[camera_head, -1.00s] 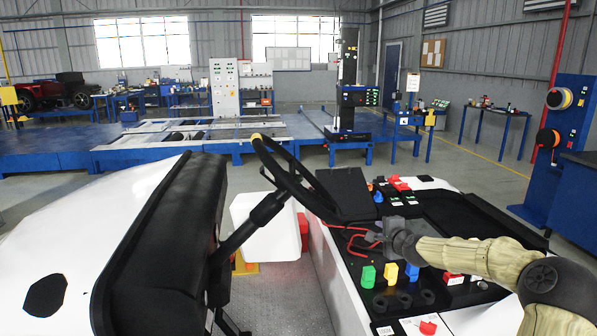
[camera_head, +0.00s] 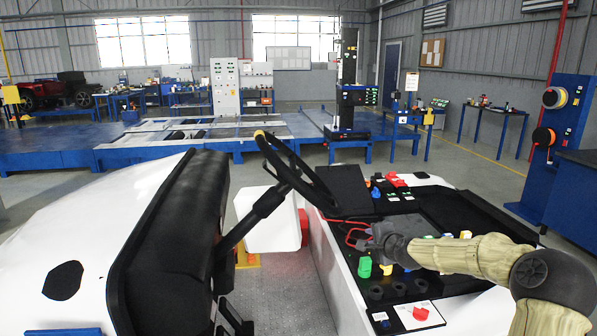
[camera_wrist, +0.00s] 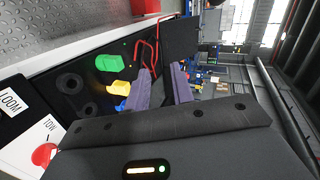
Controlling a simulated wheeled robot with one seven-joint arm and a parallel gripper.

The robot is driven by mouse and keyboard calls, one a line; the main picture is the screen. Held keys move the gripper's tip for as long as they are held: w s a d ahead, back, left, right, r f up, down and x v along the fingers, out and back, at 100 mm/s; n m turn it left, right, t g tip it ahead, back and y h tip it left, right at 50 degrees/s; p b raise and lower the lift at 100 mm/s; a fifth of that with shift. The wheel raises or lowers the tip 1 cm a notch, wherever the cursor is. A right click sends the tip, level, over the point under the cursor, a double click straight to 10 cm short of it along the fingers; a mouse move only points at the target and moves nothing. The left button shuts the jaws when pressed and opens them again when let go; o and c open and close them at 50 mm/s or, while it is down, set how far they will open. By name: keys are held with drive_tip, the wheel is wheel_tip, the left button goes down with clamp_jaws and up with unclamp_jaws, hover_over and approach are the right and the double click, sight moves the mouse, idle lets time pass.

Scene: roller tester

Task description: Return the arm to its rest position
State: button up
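My arm reaches in from the right over the black control panel (camera_head: 455,215) in the head view. My gripper (camera_head: 372,240) is low above the panel, pointing left, behind the green knob (camera_head: 364,267). In the wrist view my gripper (camera_wrist: 162,80) has its two grey fingers apart with nothing between them. The green knob (camera_wrist: 110,62) and a yellow knob (camera_wrist: 117,88) lie to the left of the fingers. A blue knob (camera_wrist: 121,105) is partly hidden by the left finger. Red wire loops (camera_wrist: 148,55) show beyond the fingertips.
The steering wheel (camera_head: 290,170) and its column stand left of the panel, close to my gripper. A red knob (camera_head: 420,314) is at the panel's near end. The air above the panel is free.

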drive_tip(key=s+a+f+n+g+p, duration=0.1)
drive_tip(key=s+a+n+g+p, duration=0.2)
drive_tip(key=s+a+n, duration=0.3)
drive_tip(key=s+r+n+g+h+p, duration=0.1)
drive_tip(key=s+r+n+g+p, duration=0.1)
drive_tip(key=s, duration=1.5)
drive_tip(key=s+r+n+g+h+p, duration=0.1)
drive_tip(key=s+n+g+p, duration=0.4)
drive_tip(key=s, duration=1.3)
drive_tip(key=shift+s+r+n+g+h+p, duration=0.3)
drive_tip(key=shift+s+r+n+h, duration=0.15)
drive_tip(key=shift+n, duration=0.35)
drive_tip(key=shift+o, duration=0.8)
drive_tip(key=shift+w+a, duration=0.15)
drive_tip(key=shift+w, duration=0.05)
drive_tip(key=shift+o, duration=0.4)
